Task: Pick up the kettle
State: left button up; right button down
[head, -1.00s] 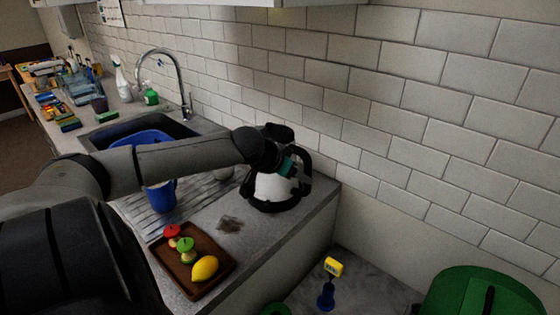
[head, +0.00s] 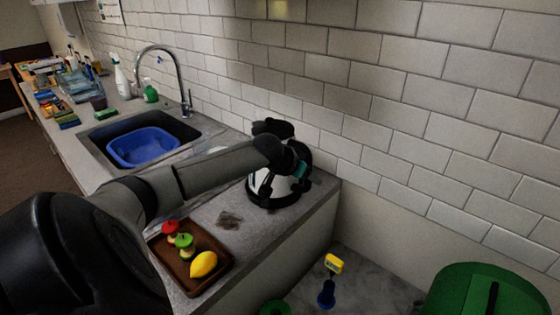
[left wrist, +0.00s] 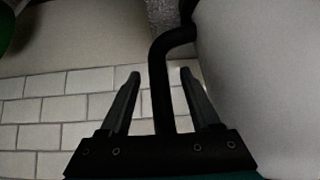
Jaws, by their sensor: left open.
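The kettle (head: 262,183), white with black base, lid and handle, stands at the right end of the counter by the tiled wall. My left arm passes in front of it in the head view and hides part of it. In the left wrist view its white body (left wrist: 265,80) fills the right side and its black handle (left wrist: 158,100) runs between the two fingers of my left gripper (left wrist: 160,76). The fingers are open, with gaps visible on both sides of the handle. My right gripper is not in view.
A brown tray (head: 183,282) with a lemon (head: 203,264) and toy fruit lies at the counter's front. A dark stain (head: 230,220) is beside it. A sink with a blue basin (head: 145,147) is behind my arm. The counter ends just right of the kettle.

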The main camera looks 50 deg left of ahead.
pick_arm(q)
jog(key=shift+w+f, duration=0.2)
jog(key=shift+w, duration=0.05)
grip_shut()
dwell(0.4)
dwell(0.9)
jog(key=shift+w+a+r, duration=0.1)
jog(key=shift+a+r, duration=0.05)
jog(key=shift+r, duration=0.15)
